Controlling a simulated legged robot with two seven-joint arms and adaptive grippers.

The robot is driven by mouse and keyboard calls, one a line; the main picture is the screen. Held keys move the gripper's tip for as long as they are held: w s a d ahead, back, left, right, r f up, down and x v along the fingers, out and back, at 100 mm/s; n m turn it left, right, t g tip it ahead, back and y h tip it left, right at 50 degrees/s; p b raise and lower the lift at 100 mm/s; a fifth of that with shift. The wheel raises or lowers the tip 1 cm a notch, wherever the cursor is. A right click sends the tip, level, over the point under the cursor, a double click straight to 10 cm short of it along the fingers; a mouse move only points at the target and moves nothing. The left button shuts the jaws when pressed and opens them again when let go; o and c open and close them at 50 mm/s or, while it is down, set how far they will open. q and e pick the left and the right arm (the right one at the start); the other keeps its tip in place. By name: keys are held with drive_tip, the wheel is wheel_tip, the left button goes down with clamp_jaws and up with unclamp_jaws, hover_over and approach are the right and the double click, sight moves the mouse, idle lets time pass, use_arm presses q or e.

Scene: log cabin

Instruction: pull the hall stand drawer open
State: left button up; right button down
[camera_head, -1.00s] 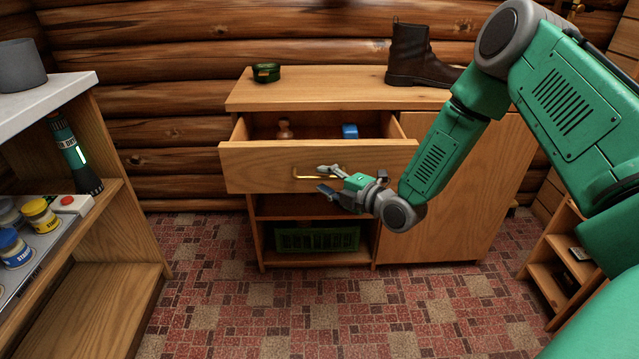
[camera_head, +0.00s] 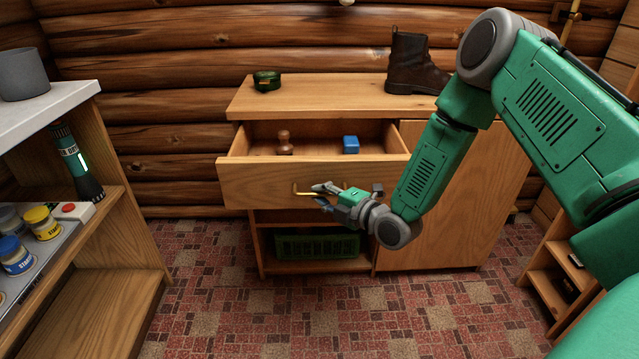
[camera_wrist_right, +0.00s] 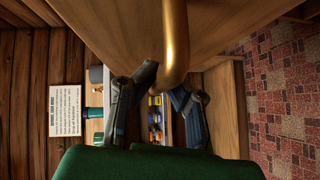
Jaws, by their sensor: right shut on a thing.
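The hall stand (camera_head: 455,190) stands against the log wall. Its drawer (camera_head: 250,184) is pulled well out, and a wooden stamp-like thing (camera_head: 284,143) and a blue block (camera_head: 350,145) show inside. The drawer's brass handle (camera_head: 304,193) is on its front. My right gripper (camera_head: 321,194) is at the handle, shut on it. In the right wrist view the brass handle (camera_wrist_right: 176,45) runs down between the two fingers (camera_wrist_right: 168,95). My left gripper is not in view.
A dark boot (camera_head: 408,62) and a green tin (camera_head: 267,81) stand on the hall stand's top. A green crate (camera_head: 317,246) is on the shelf below the drawer. A shelf unit (camera_head: 110,225) with jars and a torch stands at left. The carpet in front is clear.

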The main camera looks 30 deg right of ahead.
drive_tip(key=s+a, duration=0.2)
drive_tip(key=s, duration=0.1)
drive_tip(key=shift+s+f+p, duration=0.1)
drive_tip(key=shift+s+p, duration=0.2)
drive_tip(key=shift+p, duration=0.05)
drive_tip(key=c, duration=1.6)
unclamp_jaws()
drive_tip(key=shift+w, duration=0.1)
drive_tip(key=v, duration=1.2)
